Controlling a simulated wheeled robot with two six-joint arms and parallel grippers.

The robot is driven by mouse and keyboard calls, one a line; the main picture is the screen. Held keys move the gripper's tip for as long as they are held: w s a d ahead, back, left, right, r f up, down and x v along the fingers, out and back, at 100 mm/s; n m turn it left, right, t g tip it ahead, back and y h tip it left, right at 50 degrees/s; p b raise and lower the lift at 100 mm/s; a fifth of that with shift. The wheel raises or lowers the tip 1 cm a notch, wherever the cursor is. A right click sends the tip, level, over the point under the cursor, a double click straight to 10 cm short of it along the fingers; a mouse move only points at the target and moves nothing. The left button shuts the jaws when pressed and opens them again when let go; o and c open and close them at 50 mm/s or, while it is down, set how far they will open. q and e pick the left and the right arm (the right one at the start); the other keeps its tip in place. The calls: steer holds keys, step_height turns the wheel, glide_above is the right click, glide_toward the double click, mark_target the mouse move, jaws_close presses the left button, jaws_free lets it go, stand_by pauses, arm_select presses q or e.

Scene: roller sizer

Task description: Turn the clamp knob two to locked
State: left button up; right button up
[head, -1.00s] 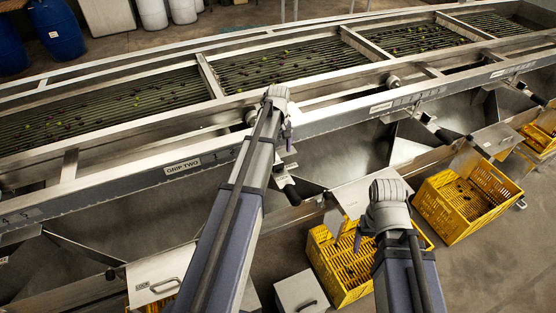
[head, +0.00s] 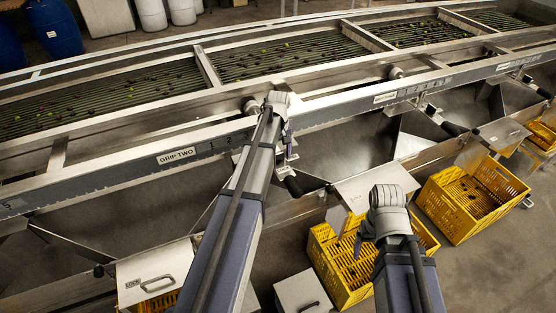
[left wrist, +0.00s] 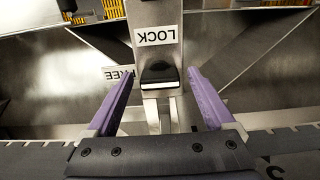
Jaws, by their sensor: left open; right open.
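In the left wrist view a black knob (left wrist: 158,75) with a pale rim sits on a metal bracket between the two purple fingers of my left gripper (left wrist: 157,84). The fingers are open, one on each side, with gaps to the knob. An upside-down LOCK label (left wrist: 157,36) is just above the knob in that view. A FREE label (left wrist: 119,73) is to its left, partly covered by a finger. In the head view my left gripper (head: 288,138) is at the machine's front rail, its tips largely hidden. My right gripper (head: 361,236) hangs open and empty over a yellow crate.
The GRIP TWO label (head: 177,156) is on the rail left of my left gripper. Black handles (head: 292,186) stick out below the rail. Yellow crates (head: 470,205) stand on the floor. A metal lid (head: 158,277) is at lower left.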

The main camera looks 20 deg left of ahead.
arm_select(q)
steer(key=c, duration=1.4)
